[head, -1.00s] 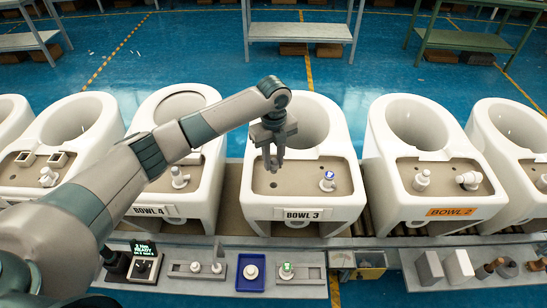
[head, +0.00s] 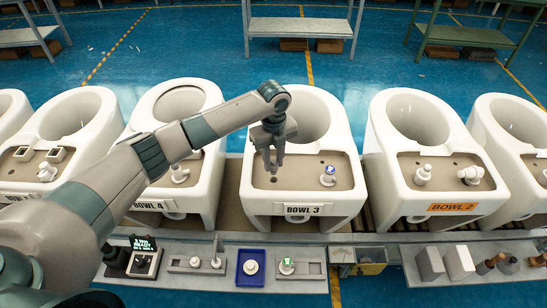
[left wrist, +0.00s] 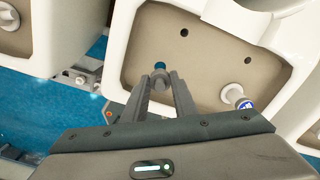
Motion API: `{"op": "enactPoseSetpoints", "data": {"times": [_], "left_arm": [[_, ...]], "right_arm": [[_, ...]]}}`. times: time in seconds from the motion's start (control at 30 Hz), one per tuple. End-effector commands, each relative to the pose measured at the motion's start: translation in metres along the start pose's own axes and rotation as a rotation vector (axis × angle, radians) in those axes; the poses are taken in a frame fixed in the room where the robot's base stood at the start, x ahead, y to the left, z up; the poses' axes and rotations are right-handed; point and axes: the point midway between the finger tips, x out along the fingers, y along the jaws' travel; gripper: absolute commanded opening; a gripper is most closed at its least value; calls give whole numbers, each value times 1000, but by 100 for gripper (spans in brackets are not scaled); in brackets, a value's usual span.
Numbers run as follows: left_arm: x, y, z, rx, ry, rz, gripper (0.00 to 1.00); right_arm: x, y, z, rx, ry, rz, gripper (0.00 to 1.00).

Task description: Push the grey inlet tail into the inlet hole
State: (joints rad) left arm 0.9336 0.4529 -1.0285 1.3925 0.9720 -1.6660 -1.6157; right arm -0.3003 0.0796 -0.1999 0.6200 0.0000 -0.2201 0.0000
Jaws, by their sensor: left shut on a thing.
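My left gripper (head: 272,170) is over the front left of the tan deck (head: 298,178) of Bowl 3, fingers pointing down. In the left wrist view its fingers (left wrist: 161,82) are shut on a small round grey piece, the inlet tail (left wrist: 160,76). A blue spot (left wrist: 159,65) shows right by the tail's end; it looks like a hole, the inlet hole, but the fingers partly hide it. I cannot tell whether the tail is inside it. Two dark holes (left wrist: 184,32) and (left wrist: 248,60) are open in the same deck. My right gripper is not in view.
Bowl 4 (head: 172,180) and Bowl 2 (head: 440,185) stand close on either side. A blue tray (head: 250,282) lies on the front ledge.

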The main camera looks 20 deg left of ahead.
Motion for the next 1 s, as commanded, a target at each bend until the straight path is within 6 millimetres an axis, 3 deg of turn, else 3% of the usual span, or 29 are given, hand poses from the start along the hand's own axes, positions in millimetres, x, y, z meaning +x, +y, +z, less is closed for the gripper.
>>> {"op": "enactPoseSetpoints", "data": {"times": [0.33,1.0], "left_arm": [[22,0,0,0,0,-1,6],[24,0,0,0,0,-1,6]], "right_arm": [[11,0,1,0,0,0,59],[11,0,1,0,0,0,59]]}}
